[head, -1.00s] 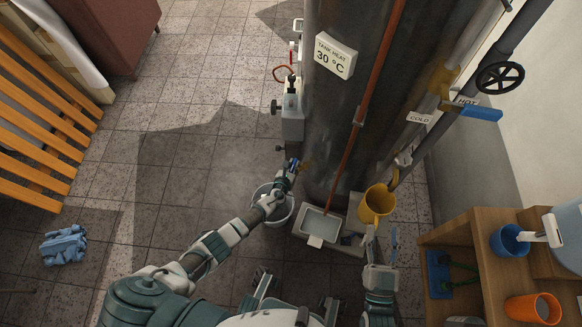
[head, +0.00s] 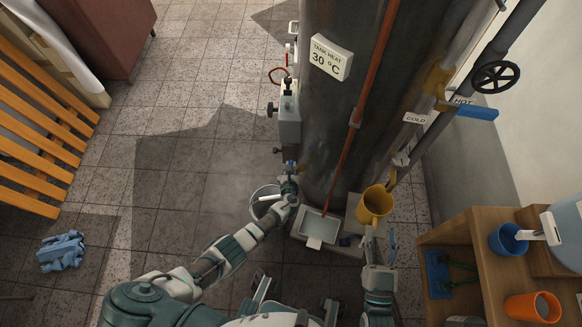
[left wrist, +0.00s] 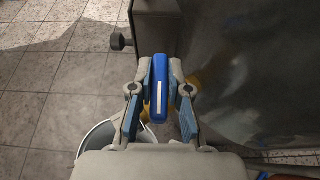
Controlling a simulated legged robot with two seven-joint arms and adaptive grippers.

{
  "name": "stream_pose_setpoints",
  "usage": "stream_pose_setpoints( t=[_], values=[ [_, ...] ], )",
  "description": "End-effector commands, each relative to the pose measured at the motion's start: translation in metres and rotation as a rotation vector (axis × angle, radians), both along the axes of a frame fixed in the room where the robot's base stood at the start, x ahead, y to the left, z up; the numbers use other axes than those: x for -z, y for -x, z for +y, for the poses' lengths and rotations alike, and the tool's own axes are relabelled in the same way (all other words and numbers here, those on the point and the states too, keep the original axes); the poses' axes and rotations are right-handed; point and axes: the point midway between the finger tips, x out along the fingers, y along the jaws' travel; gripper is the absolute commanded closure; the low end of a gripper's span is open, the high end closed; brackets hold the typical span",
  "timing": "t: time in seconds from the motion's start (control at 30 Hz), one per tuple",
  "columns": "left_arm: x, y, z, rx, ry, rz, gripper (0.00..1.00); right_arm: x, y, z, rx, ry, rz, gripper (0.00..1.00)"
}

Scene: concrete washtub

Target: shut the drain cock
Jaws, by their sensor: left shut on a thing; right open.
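The drain cock sits low on the front of the dark tank (head: 330,130), with a brass body (head: 304,169) and a blue handle. In the left wrist view the blue handle (left wrist: 159,88) stands between the fingers, with a pale stripe along it. My left gripper (head: 290,168) is shut on this handle. A bucket (head: 264,200) stands on the floor below, partly hidden by my left arm. My right gripper (head: 379,245) is open, near the yellow jug (head: 375,204), and whether it touches the jug is unclear.
A shallow tray (head: 319,226) stands at the tank's foot. A grey box with knobs (head: 288,126) is fixed on the tank's left side. A wooden shelf (head: 470,250) with cups is at right. The tiled floor at left is mostly clear, with a blue cloth (head: 61,251).

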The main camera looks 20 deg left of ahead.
Motion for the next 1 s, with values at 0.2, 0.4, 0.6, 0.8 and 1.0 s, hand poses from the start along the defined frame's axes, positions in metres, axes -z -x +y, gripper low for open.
stream_pose_setpoints(
  t=[0.2,0.4,0.6,0.8,1.0],
  values=[
    [0.0,0.0,0.0,0.0,0.002,-0.001,0.58,0.0,0.0,0.0,0.0,0.0,0.0,0.5],
    [0.0,0.0,0.0,0.001,0.001,0.0,0.58,0.0,0.0,0.0,0.0,0.0,0.0,0.5],
    [-0.001,0.004,-0.002,0.001,0.003,-0.001,0.58,-0.003,0.002,-0.001,0.001,0.001,-0.004,0.5],
    [-0.009,0.024,-0.007,0.0,0.004,-0.001,0.58,-0.002,0.002,-0.001,0.001,0.001,-0.003,0.5],
    [-0.023,0.057,-0.017,0.001,0.005,0.001,0.58,-0.002,0.002,0.0,0.0,0.0,-0.003,0.5]
  ],
)
